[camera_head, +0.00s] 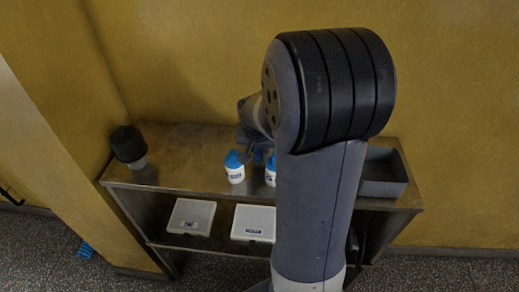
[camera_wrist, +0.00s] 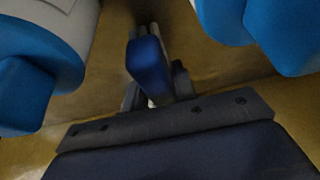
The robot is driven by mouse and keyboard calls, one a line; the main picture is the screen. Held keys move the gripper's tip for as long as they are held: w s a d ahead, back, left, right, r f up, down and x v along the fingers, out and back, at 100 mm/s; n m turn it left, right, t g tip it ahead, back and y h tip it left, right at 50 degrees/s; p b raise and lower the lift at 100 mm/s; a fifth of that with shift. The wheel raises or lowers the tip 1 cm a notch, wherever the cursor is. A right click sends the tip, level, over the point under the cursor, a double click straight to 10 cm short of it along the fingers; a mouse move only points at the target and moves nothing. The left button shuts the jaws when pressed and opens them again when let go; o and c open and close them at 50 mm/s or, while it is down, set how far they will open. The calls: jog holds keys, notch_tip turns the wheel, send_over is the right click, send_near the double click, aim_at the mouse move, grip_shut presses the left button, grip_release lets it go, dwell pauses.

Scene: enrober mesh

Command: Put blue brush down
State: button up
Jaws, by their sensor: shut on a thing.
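My gripper (camera_wrist: 155,92) is shut on a blue piece, which I take to be the blue brush (camera_wrist: 150,68); only its blunt blue end shows between the fingers. In the head view my arm hides most of the gripper, and a small bit of blue shows by the bottles. The gripper is low over the steel shelf unit's top (camera_head: 185,150). A white bottle with a blue cap (camera_head: 235,168) stands left of it, and a second such bottle (camera_head: 270,173) is partly hidden by my arm. Whether the brush touches the top cannot be told.
A dark round container (camera_head: 128,143) stands at the top's left end, and a grey open bin (camera_head: 383,188) at its right. White tubs (camera_head: 190,217) sit on the lower shelf. The top between dark container and bottles is clear.

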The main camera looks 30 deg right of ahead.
jog(key=shift+f, duration=0.6)
jog(key=shift+f, duration=0.1)
jog(key=o, duration=1)
